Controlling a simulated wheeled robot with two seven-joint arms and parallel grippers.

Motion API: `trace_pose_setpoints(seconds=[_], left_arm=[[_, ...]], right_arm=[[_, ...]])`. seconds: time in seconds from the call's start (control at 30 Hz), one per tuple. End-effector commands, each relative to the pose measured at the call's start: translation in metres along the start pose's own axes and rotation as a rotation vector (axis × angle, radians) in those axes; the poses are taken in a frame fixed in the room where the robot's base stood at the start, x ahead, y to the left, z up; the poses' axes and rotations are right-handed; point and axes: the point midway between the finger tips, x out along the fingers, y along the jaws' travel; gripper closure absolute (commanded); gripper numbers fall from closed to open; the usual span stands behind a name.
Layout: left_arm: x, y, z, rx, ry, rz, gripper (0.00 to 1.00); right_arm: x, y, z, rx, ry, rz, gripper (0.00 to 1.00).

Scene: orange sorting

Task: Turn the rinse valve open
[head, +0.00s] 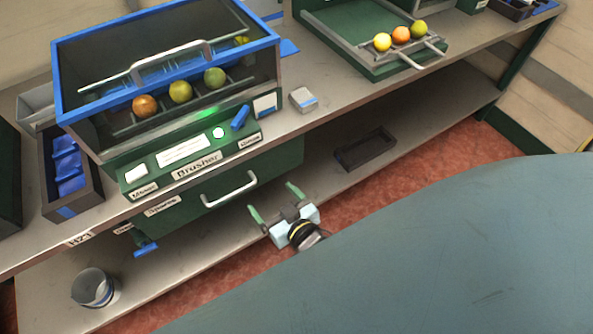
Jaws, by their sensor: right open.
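The rinse valve shows as a small blue lever (240,118) on the right part of the brusher's front panel (207,169). It points obliquely up to the right, above a small label that is hard to read. My right gripper (272,198) is open and empty, with its two green fingers apart. It is in front of the bench, below and to the right of the lever and near the drawer handle, touching neither as far as I can tell. My left gripper is not in view.
The brusher's blue-rimmed lid (165,55) with a grey handle covers several fruits. A drawer handle (229,189) sticks out below the panel. A small box (303,99) lies right of the panel. A metal bucket (95,287) and a dark tray (365,149) stand on the lower shelf.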

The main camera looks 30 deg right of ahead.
Motion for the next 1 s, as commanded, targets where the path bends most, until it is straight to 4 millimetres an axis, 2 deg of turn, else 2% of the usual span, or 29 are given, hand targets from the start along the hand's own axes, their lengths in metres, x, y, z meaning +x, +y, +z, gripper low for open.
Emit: trace_pose_setpoints(seconds=[0.03, 0.37, 0.7, 1.0], left_arm=[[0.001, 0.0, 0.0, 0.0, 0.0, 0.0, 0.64], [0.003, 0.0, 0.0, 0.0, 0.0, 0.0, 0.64], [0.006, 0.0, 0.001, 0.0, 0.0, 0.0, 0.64], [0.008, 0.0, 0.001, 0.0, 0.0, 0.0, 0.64]], right_arm=[[0.0, -0.001, 0.012, -0.003, -0.025, -0.005, 0.13], [-0.006, -0.004, 0.077, -0.012, -0.172, -0.028, 0.13], [-0.022, -0.003, 0.143, -0.025, -0.326, -0.049, 0.13], [-0.036, 0.001, 0.184, -0.038, -0.427, -0.058, 0.13]])
